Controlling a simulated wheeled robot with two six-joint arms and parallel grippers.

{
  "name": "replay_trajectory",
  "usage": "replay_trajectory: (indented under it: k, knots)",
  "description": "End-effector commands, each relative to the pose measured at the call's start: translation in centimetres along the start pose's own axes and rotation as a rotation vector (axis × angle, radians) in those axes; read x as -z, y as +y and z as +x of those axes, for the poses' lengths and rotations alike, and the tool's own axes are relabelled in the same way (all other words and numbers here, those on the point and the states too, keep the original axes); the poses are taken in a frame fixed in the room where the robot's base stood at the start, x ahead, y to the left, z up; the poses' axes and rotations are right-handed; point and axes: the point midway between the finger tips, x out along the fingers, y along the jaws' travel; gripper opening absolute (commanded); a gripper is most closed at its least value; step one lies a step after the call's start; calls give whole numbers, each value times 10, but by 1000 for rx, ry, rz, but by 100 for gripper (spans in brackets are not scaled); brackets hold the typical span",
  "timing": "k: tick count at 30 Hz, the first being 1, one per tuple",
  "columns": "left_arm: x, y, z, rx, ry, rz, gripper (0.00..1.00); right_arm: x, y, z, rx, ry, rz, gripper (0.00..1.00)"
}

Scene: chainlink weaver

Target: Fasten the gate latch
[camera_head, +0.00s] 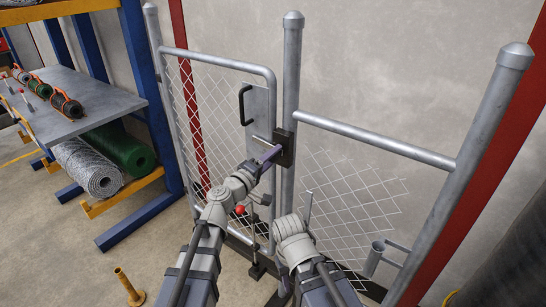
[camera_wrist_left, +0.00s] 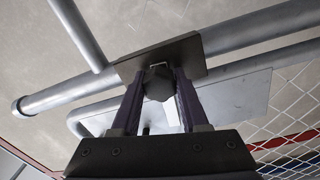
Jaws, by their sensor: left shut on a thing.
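The gate (camera_head: 222,62) is a grey tube frame with chain-link mesh, standing close beside the grey post (camera_head: 291,70). Its latch plate (camera_head: 259,103) carries a black pull handle (camera_head: 243,105) and a silver bolt (camera_head: 262,141) pointing toward the post. A black catch (camera_head: 285,150) sits on the post. My left gripper (camera_head: 268,158) is at the catch, its purple fingers shut. In the left wrist view they close on a dark knob (camera_wrist_left: 158,83) in front of the black catch plate (camera_wrist_left: 185,52). How far the bolt enters the catch is hidden. My right gripper is not visible.
A fixed rail (camera_head: 375,138) and loose mesh (camera_head: 355,205) span to the right post (camera_head: 485,125). A shelf (camera_head: 85,105) with mesh rolls stands left. A red knob (camera_head: 240,210) and a yellow stub post (camera_head: 128,285) are low in front. My right arm is folded near the centre.

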Motion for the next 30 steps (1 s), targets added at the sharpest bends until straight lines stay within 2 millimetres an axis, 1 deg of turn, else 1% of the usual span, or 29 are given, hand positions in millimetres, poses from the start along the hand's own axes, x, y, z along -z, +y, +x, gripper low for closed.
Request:
replay_trajectory:
  k: [4, 10, 25, 26, 30]
  knots:
    - [0, 0, 0, 0, 2, -60, 0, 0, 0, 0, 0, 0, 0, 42]
    - [0, 0, 0, 0, 4, -105, 0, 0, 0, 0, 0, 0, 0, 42]
    - [0, 0, 0, 0, 5, -121, 0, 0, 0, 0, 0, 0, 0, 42]
    - [0, 0, 0, 0, 5, -121, 46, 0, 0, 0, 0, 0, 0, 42]
    - [0, 0, 0, 0, 5, -120, 62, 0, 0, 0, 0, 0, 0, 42]
